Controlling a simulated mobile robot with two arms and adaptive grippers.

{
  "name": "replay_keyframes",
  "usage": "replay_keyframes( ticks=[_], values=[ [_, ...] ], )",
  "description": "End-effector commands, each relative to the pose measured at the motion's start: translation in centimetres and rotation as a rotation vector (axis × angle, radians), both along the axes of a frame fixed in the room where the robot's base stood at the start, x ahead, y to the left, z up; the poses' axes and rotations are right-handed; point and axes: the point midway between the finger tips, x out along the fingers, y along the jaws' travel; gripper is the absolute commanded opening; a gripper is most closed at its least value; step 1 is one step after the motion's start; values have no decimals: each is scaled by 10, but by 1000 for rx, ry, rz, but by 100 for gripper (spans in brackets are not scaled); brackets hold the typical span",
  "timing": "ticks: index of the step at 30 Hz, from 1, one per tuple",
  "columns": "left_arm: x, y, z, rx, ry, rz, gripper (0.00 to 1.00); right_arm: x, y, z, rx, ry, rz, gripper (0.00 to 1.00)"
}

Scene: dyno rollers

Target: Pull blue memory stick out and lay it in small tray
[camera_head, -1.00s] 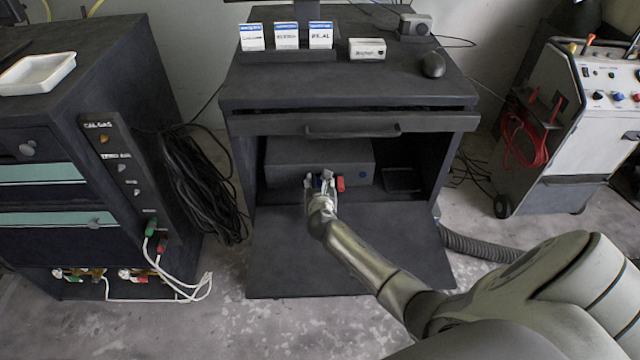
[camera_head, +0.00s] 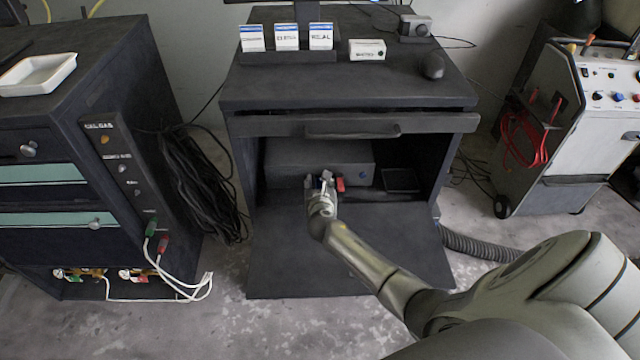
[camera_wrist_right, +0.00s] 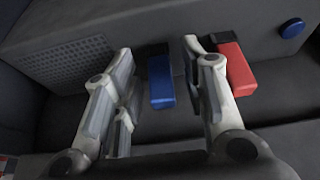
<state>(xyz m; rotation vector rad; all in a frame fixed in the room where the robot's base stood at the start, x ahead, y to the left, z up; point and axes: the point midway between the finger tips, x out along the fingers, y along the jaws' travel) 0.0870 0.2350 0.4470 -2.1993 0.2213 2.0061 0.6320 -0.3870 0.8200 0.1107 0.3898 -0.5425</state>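A blue memory stick (camera_wrist_right: 161,82) sticks out of the front of a dark box (camera_head: 290,160) inside the open cabinet. My right gripper (camera_head: 319,181) is at the box front. In the right wrist view its two fingers are spread, one on each side of the blue stick with gaps to it. In the head view the gripper mostly hides the blue stick. A small dark tray (camera_head: 401,180) lies in the cabinet, right of the box. A white tray (camera_head: 37,76) stands on the left cabinet. My left gripper is out of view.
A red stick (camera_wrist_right: 237,70) protrudes from the box just right of my right finger; it also shows in the head view (camera_head: 340,184). A round blue button (camera_wrist_right: 291,28) is farther right. The lowered cabinet door (camera_head: 285,270) lies below my arm.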

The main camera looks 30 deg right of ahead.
Motion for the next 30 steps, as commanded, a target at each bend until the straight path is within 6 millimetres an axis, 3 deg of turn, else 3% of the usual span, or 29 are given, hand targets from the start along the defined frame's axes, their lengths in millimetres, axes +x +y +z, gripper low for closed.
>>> replay_keyframes(
  ticks=[11, 20, 30],
  values=[
    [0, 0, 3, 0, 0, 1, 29, 0, -1, 0, -2, 0, -1, 39],
    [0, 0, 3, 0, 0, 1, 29, 0, 0, 0, -1, 0, 0, 1],
    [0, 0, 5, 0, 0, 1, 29, -2, 1, 0, -1, 0, 0, 0]
  ],
)
